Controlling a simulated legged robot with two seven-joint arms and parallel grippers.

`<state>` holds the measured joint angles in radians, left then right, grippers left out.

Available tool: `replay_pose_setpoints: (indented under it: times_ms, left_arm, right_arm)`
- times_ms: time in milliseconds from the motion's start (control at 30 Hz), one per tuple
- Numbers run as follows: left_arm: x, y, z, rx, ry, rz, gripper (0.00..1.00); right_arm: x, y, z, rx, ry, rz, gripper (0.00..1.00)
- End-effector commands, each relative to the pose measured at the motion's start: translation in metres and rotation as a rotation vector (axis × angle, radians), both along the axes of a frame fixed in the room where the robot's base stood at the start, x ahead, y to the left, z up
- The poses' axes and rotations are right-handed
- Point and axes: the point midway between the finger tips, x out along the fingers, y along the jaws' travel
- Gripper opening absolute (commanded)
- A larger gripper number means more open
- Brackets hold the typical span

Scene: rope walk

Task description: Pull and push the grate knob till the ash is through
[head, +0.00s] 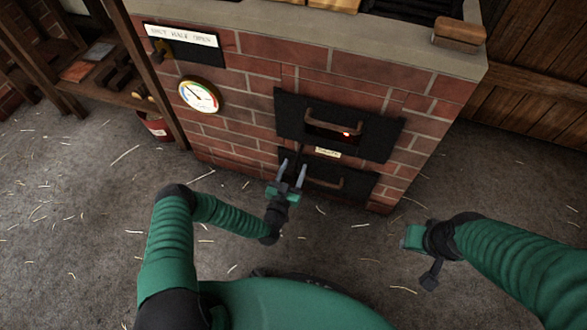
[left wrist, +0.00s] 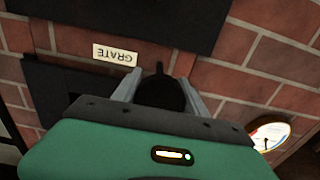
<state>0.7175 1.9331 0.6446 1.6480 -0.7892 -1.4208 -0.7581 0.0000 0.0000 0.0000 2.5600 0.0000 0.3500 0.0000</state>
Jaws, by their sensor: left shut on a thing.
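The black round grate knob (left wrist: 162,94) sits between the two grey fingers of my left gripper (left wrist: 160,68) in the left wrist view, with a thin dark rod running from it toward the brick wall. In the head view my left gripper (head: 293,170) is shut on the knob low on the furnace front, beside the lower black door (head: 345,182). A small GRATE label (head: 327,153) is to its right; the label also shows upside down in the left wrist view (left wrist: 115,54). The ash is hidden. My right gripper (head: 413,238) hangs over the floor, its fingers unclear.
The upper black door (head: 372,133) has a handle and a red glow in its slot. A round gauge (head: 200,95) and a SHUT HALF OPEN plate (head: 181,36) are at the left. A red bucket (head: 153,126) stands by the shelf. The straw-strewn floor is mostly clear.

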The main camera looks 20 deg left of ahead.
Motion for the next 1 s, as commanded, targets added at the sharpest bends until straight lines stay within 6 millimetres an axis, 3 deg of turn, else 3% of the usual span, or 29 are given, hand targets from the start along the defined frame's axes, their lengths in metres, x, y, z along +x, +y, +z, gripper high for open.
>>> replay_pose_setpoints:
  times_ms: [167,433,767,800,933,1000]
  left_arm:
    - [0.012,-0.001,-0.001,0.006,0.0,-0.003,0.0]
    - [0.063,-0.001,-0.002,0.005,-0.003,-0.001,0.0]
    - [0.07,-0.001,0.001,0.001,-0.002,0.002,0.0]
    - [0.07,-0.001,0.001,0.001,-0.002,0.002,0.52]
    - [0.07,-0.001,0.001,0.001,-0.002,0.002,0.69]
    - [0.069,-0.002,0.001,0.001,-0.002,0.001,0.71]
  right_arm:
    - [0.0,0.0,-0.002,0.0,0.0,0.0,0.36]
    - [0.0,0.0,-0.015,0.0,0.0,0.0,0.36]
    - [0.0,0.0,-0.014,0.0,0.0,0.0,0.36]
    - [0.0,0.0,-0.014,0.0,0.0,0.0,0.36]
    - [0.0,0.0,-0.014,0.0,0.0,0.0,0.36]
    - [0.0,0.0,-0.014,0.0,0.0,0.0,0.36]
